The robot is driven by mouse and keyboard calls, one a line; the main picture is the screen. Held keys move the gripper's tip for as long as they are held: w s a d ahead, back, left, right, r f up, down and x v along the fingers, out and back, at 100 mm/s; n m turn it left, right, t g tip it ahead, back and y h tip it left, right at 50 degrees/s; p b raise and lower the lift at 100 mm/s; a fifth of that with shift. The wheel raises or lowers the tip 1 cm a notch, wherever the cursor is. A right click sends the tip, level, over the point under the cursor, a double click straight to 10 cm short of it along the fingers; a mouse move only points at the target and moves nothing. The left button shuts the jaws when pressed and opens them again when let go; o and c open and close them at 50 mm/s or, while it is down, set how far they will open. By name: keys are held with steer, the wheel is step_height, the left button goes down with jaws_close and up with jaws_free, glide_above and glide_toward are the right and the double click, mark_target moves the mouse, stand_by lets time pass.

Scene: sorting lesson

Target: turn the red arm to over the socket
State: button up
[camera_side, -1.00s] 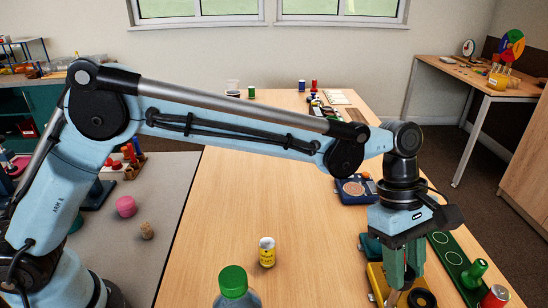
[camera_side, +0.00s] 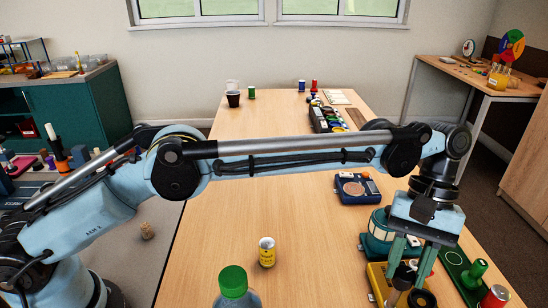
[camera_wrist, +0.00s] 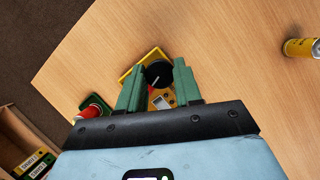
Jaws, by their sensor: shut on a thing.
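My gripper (camera_side: 408,268) is low over a yellow device (camera_side: 378,284) near the right edge of the wooden table. In the wrist view its green fingers (camera_wrist: 157,88) stand on both sides of a round black knob (camera_wrist: 157,72) with a pale line on it. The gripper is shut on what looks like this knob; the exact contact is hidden. A grey post (camera_side: 402,279) shows between the fingers in the side view. A small red patch shows behind the right finger in the side view; I cannot tell whether it is the red arm. I cannot make out the socket.
A green board (camera_side: 453,256) with a green peg (camera_side: 474,273) lies right of the device, near a red cylinder (camera_side: 495,297). A yellow can (camera_side: 267,252) and a green-capped bottle (camera_side: 233,281) are left.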

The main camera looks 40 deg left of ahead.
steer(key=shift+m+y, duration=0.4)
steer(key=shift+m, duration=0.5)
steer(key=o, duration=1)
